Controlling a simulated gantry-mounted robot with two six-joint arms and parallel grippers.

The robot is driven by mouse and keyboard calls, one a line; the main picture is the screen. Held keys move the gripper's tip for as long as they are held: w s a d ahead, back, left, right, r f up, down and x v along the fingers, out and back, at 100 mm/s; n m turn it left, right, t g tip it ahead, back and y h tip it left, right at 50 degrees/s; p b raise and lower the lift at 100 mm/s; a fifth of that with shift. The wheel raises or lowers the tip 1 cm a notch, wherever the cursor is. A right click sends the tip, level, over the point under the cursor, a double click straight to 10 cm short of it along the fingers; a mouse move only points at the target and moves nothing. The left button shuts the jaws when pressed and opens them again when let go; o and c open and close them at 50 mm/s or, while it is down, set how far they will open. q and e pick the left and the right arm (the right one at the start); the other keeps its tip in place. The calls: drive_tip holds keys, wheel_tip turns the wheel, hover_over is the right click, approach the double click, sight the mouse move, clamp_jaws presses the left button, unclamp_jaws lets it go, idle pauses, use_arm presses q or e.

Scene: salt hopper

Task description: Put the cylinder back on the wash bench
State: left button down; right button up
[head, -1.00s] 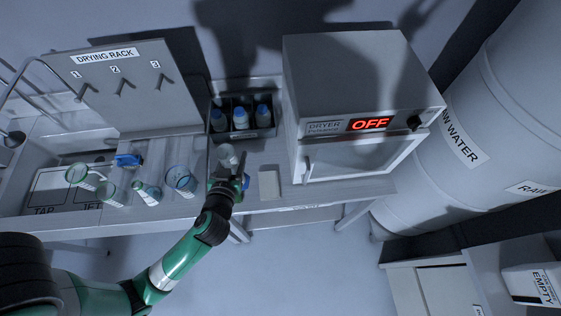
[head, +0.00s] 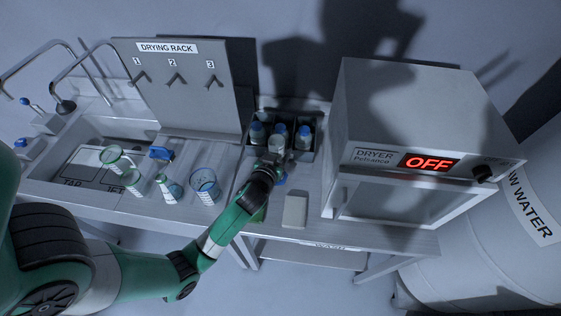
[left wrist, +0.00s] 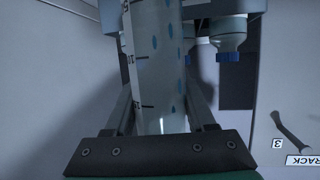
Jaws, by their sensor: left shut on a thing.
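My left gripper (head: 270,162) is shut on a clear graduated cylinder (head: 277,145). In the left wrist view the cylinder (left wrist: 158,65) stands between the fingers, with dark scale marks and blue drops on its wall. In the head view it is in front of the bottle crate (head: 261,157) and overlaps it; I cannot tell whether its base touches the bench. A blue part shows beneath the gripper, mostly hidden. The wash bench (head: 225,222) runs from the sink at left to the dryer at right. My right gripper is not in view.
Several glass vessels, among them a beaker (head: 205,187) and a flask (head: 169,188), stand left of my gripper. A drying rack board (head: 190,100) with empty pegs rises behind. A pale pad (head: 294,211) lies right of the gripper, before the dryer (head: 420,130).

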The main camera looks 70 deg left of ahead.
use_arm(q)
drive_tip(key=shift+w+a+f, duration=0.15)
drive_tip(key=shift+a+f, duration=0.05)
drive_tip(key=shift+f, duration=0.05)
drive_tip(key=shift+w+a+f+b, duration=0.15)
drive_tip(key=shift+f+b, duration=0.35)
drive_tip(key=shift+f, duration=1.3)
drive_tip(key=shift+f, duration=0.15)
drive_tip(key=shift+c, duration=1.2)
unclamp_jaws()
